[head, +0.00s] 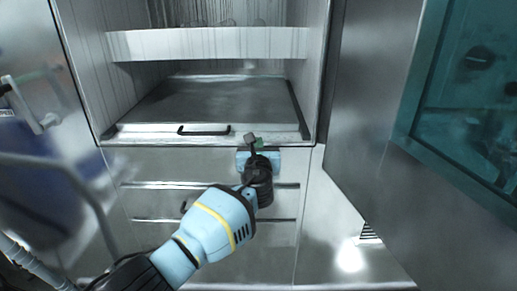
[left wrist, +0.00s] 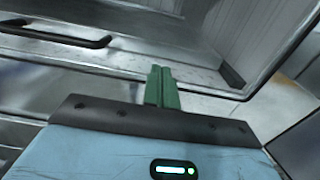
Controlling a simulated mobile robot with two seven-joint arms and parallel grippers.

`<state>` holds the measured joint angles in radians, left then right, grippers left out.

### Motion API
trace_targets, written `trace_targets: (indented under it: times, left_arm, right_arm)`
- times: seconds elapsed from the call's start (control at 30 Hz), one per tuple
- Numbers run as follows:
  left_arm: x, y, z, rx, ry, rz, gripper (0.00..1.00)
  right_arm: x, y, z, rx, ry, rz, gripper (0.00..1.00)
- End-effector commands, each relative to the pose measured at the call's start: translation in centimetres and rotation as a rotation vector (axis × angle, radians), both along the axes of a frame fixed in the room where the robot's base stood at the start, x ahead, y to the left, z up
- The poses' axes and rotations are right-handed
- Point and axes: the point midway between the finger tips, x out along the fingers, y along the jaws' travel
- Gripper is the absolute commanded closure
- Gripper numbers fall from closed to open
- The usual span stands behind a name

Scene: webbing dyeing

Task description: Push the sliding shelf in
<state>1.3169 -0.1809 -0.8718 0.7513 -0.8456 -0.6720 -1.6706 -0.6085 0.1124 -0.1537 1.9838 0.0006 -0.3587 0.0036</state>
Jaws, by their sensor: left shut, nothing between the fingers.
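The sliding shelf (head: 210,103) is a flat grey metal tray low inside the steel cabinet, with a black handle (head: 204,130) on its front edge. The handle also shows at upper left in the left wrist view (left wrist: 58,37). My left gripper (head: 252,140) is at the shelf's front edge, right of the handle. Its green fingers (left wrist: 161,88) are together with nothing between them. In the left wrist view they point at the shelf's front lip; I cannot tell whether they touch it. My right gripper is not in view.
A fixed upper shelf (head: 208,44) spans the cabinet above. Drawer fronts (head: 150,200) lie below. An open steel door (head: 366,110) stands at right, beside a teal-tinted window (head: 470,90). A metal door panel with a handle (head: 40,118) is at left.

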Motion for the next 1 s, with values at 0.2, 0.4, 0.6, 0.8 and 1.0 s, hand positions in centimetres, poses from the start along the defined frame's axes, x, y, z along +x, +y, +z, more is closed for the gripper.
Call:
trace_targets:
  times: [0.2, 0.4, 0.6, 0.8, 1.0]
  left_arm:
    - [-2.7, 0.1, 0.7, -0.001, -0.007, 0.000, 1.00]
    - [-4.2, 0.2, 0.3, 0.000, -0.003, 0.000, 1.00]
    - [-4.7, 0.2, 0.0, -0.001, 0.001, 0.001, 1.00]
    - [-5.3, 0.3, -2.0, -0.059, 0.038, -0.006, 1.00]
    - [-9.2, 0.9, -10.7, -0.408, 0.223, -0.011, 1.00]
  right_arm:
    - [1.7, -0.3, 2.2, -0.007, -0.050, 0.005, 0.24]
    - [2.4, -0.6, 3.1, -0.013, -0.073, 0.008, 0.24]
    - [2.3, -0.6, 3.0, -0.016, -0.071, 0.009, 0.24]
    - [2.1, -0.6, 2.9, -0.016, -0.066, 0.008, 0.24]
    - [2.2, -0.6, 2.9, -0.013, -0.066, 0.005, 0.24]
